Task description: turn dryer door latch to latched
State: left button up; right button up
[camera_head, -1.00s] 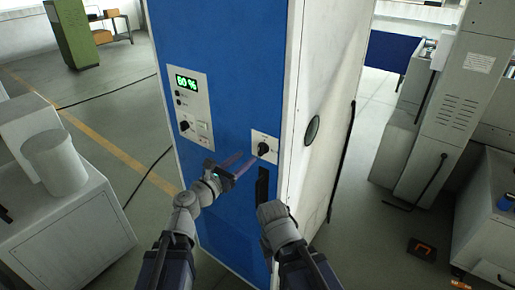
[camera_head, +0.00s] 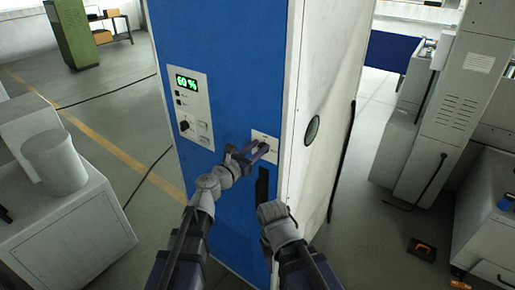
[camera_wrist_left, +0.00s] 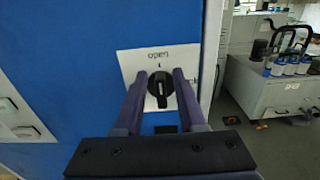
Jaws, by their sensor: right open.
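The dryer door latch is a black rotary knob (camera_wrist_left: 161,88) on a white label plate (camera_head: 264,147) on the blue dryer front. In the left wrist view its grip bar stands nearly upright in the picture. My left gripper (camera_head: 261,149) is at the plate with its jaws open. In the left wrist view its two fingers (camera_wrist_left: 160,85) lie on either side of the knob, with a narrow gap on each side; contact is not visible. In the head view the gripper largely hides the knob. My right gripper (camera_head: 270,211) is lower, near a black vertical handle (camera_head: 262,186) on the dryer front.
A control panel (camera_head: 191,109) with a green "60 %" display is left of the latch. The dryer's white side (camera_head: 325,70) begins just right of it. A grey cabinet with a bucket (camera_head: 55,162) stands at left. Floor to the right is mostly clear.

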pick_arm(q)
grip_shut()
dwell(0.5)
jog(key=shift+s+d+f+m+b, duration=0.25)
jog(key=shift+f+m+b, duration=0.1)
jog(key=shift+m, duration=2.6)
jog(key=shift+s+d+f+m+b, duration=0.15)
jog(key=shift+d+f+m+b, duration=0.15)
jog(key=shift+m, duration=2.7)
jog(key=shift+s+d+f+m+b, duration=0.25)
jog(key=shift+f+m+b, duration=0.1)
jog(key=shift+m, duration=2.6)
jog(key=shift+w, duration=0.1)
jog(key=shift+o, duration=0.9)
grip_release()
